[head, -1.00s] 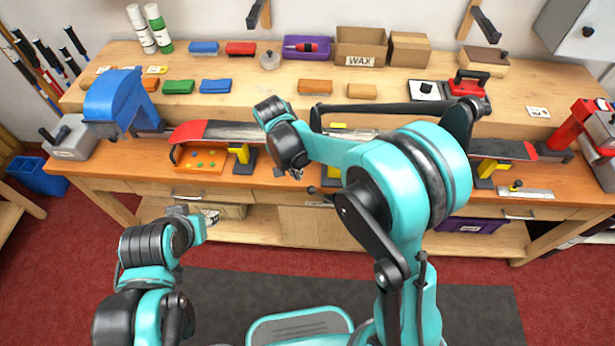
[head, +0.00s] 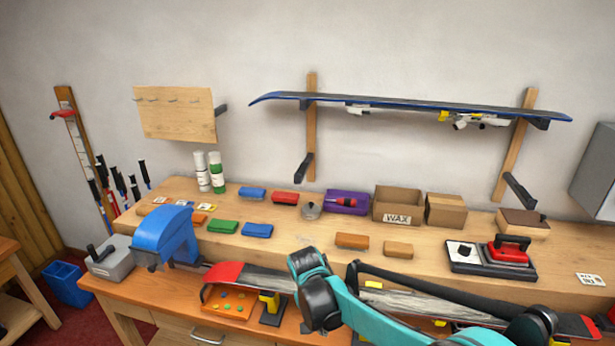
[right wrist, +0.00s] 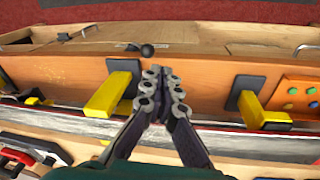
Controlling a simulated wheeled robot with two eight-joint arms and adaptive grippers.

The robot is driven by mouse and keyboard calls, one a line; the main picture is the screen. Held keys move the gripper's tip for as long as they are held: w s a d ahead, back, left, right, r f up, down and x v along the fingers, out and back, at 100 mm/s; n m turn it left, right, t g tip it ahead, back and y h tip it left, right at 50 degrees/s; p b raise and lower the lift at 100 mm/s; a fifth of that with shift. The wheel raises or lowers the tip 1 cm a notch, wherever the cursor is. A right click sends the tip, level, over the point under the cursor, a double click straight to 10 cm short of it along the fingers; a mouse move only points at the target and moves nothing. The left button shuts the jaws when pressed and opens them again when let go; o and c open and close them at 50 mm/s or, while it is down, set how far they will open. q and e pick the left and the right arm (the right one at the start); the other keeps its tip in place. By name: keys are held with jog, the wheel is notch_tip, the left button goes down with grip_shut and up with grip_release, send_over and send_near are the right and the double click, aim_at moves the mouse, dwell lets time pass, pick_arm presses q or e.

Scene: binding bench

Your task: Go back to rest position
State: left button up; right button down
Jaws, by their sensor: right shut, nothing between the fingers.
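My right gripper (right wrist: 165,88) is shut and empty in the right wrist view, its two fingers together. It is over the front of the workbench (right wrist: 205,70), between two yellow-and-black supports. In the head view my right arm comes in from the lower right and reaches across the ski (head: 400,301) that lies along the bench; the fingers do not show clearly there. I cannot tell whether the gripper touches anything. My left arm and left gripper are out of view.
A blue vise (head: 165,235) stands at the bench's left. Wax blocks, a WAX box (head: 397,204) and a red iron (head: 508,250) sit on the raised shelf. A second ski (head: 400,103) rests on wall brackets. A black knob (right wrist: 147,50) is near the right fingers.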

jog(key=s+d+r+n+t+y+b, duration=0.1)
jog(key=s+d+r+n+t, duration=0.1)
jog(key=s+d, duration=0.4)
jog(key=s+d+r+n+t+y, duration=0.1)
jog(key=s+d+r+n+t, duration=0.2)
jog(key=s+d, duration=0.4)
jog(key=s+r+t, duration=0.1)
jog(key=s, duration=0.2)
jog(key=shift+s+d+t+b, duration=0.15)
jog(key=shift+s+t+b, duration=0.15)
jog(key=shift+b, duration=0.1)
